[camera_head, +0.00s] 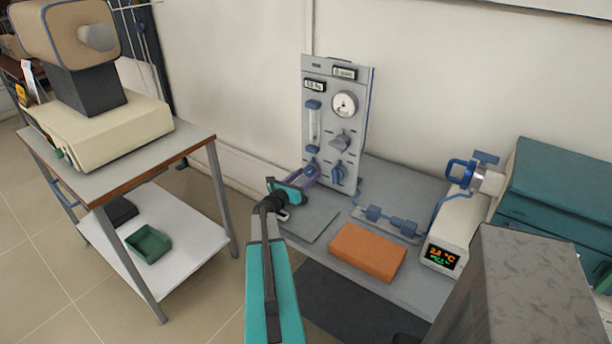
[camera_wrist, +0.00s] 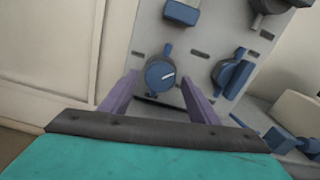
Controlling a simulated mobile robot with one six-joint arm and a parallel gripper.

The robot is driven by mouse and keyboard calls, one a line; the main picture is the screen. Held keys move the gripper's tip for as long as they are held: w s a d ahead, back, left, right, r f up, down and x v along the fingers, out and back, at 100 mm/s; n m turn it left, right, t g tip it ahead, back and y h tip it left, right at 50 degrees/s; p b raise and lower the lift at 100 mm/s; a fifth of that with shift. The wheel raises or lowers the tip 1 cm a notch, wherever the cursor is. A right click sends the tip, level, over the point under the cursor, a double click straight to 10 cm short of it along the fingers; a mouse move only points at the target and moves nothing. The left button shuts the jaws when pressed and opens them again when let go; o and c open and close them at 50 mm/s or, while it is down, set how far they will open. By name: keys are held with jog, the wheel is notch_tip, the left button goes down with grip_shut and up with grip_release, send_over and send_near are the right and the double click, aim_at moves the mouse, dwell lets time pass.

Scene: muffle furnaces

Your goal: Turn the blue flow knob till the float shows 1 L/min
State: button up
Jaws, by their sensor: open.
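In the head view my gripper (camera_head: 310,173) is at the panel's lower left and partly hides the knob. The flow tube (camera_head: 314,127) stands above; its float is too small to read.
A second blue knob (camera_wrist: 232,73) is close to the right finger. An orange block (camera_head: 367,253) lies on the bench, with blue fittings (camera_head: 390,219) behind it. A controller with a lit display (camera_head: 443,258) stands right. A cart (camera_head: 125,200) is at left.

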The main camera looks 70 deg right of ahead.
jog(key=shift+d, duration=0.1)
jog(key=c, duration=1)
jog(key=shift+c, duration=0.2)
jog(key=shift+m+b, duration=0.4)
jog(key=shift+b, duration=0.7)
jog(key=o, duration=1)
jog(key=shift+o, duration=0.2)
jog(key=shift+b+v, duration=1.5)
jog(key=shift+v, duration=5.4)
